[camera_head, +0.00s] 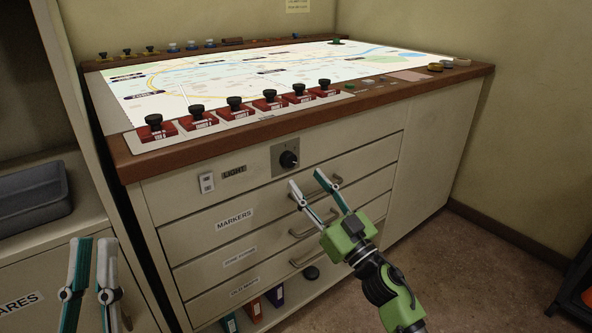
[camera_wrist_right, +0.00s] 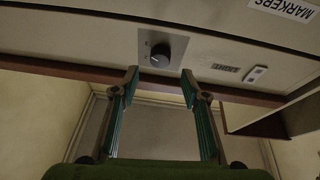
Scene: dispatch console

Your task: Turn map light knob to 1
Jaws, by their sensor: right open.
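The black map light knob (camera_head: 289,159) sits on a grey plate (camera_head: 278,152) on the front of the map cabinet, right of the LIGHT label (camera_head: 234,172). In the right wrist view, which is upside down, the knob (camera_wrist_right: 161,56) lies beyond and between the fingertips (camera_wrist_right: 160,76). My left gripper (camera_head: 93,242) is at the lower left, fingers apart, empty, far from the knob.
A white switch (camera_head: 206,183) is left of the LIGHT label. Drawers with bar handles (camera_head: 307,228) lie below the knob. The wooden tabletop edge (camera_head: 200,151) overhangs above, with red-based black knobs (camera_head: 236,107) along the map.

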